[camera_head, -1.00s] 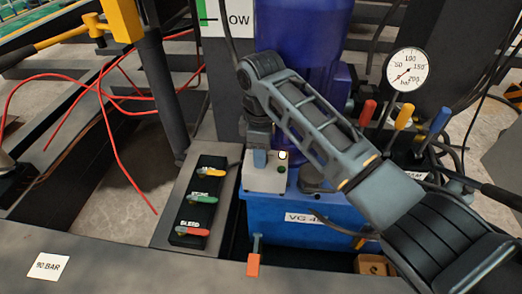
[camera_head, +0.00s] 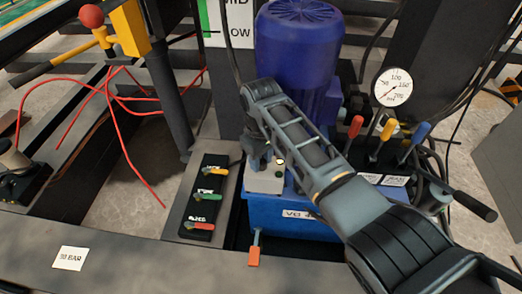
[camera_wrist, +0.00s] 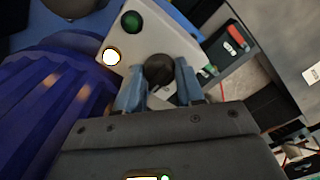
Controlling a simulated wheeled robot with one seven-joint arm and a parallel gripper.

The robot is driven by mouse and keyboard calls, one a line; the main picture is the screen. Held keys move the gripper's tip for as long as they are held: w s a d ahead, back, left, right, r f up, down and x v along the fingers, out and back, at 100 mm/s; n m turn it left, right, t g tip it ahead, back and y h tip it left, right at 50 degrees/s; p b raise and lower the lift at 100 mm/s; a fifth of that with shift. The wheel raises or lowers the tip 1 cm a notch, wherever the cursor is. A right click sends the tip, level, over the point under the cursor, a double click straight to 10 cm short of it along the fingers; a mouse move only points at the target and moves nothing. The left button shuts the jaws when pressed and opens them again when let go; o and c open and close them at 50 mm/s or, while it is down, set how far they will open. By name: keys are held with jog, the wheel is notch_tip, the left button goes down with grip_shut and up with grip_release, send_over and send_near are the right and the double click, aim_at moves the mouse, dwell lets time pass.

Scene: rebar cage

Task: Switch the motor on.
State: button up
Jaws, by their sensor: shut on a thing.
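The cream switch box (camera_head: 267,184) stands on the blue tank in front of the blue finned motor (camera_head: 298,45). In the wrist view, the box (camera_wrist: 150,34) carries a green button (camera_wrist: 131,21), a bright white lamp (camera_wrist: 112,56) and a dark round knob (camera_wrist: 159,68). My gripper (camera_wrist: 161,86) has its two blue-grey fingers on either side of the knob and is shut on it. In the head view, my gripper (camera_head: 259,160) reaches down onto the box's left part, hiding the knob. The motor (camera_wrist: 50,95) also fills the left of the wrist view.
A valve panel (camera_head: 206,184) with yellow, green and red levers lies left of the blue tank (camera_head: 300,222). A pressure gauge (camera_head: 394,87) and red, yellow and blue-tipped levers (camera_head: 388,130) stand right of my arm. Red hoses (camera_head: 127,150) hang at the left.

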aim_at(261, 159)
jog(key=m+p, duration=0.2)
jog(key=m, duration=0.3)
jog(key=shift+r+m+p, duration=0.15)
jog(key=shift+m+p, duration=0.15)
jog(key=shift+p, duration=0.05)
jog(key=shift+m+p, duration=0.6)
jog(key=shift+m, duration=1.5)
jog(key=shift+w, duration=0.1)
jog(key=o, duration=1)
jog(key=shift+o, duration=0.2)
jog(key=shift+r+p, duration=0.85)
jog(key=shift+r, duration=2.95)
